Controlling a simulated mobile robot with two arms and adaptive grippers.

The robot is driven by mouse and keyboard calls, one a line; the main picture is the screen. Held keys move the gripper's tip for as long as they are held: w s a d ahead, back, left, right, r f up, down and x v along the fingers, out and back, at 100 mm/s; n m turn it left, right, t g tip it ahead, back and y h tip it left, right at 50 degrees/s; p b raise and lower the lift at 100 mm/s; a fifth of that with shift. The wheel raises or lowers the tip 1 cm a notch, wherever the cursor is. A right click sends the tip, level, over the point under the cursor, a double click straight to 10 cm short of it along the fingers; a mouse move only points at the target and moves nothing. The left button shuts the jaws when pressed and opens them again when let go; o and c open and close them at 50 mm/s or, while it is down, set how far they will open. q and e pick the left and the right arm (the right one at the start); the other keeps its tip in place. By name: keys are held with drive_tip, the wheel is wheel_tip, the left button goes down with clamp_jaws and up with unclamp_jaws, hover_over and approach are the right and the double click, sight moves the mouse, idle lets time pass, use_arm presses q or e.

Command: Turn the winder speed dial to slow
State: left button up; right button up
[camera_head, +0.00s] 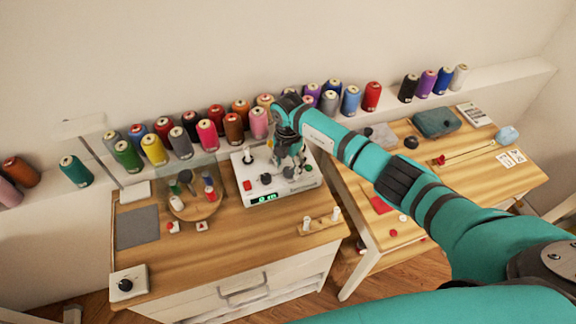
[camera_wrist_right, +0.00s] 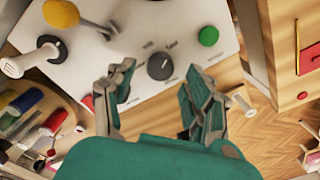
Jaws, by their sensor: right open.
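The winder (camera_head: 262,188) is a white box with a green lit display, on the left wooden table in the head view. In the right wrist view its sloped white panel (camera_wrist_right: 135,45) shows a round dark grey dial (camera_wrist_right: 160,66) with a light pointer mark and small printed labels, too blurred to read surely. My right gripper (camera_wrist_right: 160,84) is open, its fingers apart on either side of the dial in the picture; contact cannot be told. In the head view my right gripper (camera_head: 289,162) is over the winder's right part and hides the dial. My left gripper is not in view.
A yellow-topped lever (camera_wrist_right: 61,13) and white spindle (camera_wrist_right: 30,60) stand nearby. A round wooden spool stand (camera_head: 196,208) is left of the winder. Thread cones line the shelf behind.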

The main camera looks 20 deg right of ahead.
drive_tip(key=shift+f, duration=0.95)
clamp_jaws()
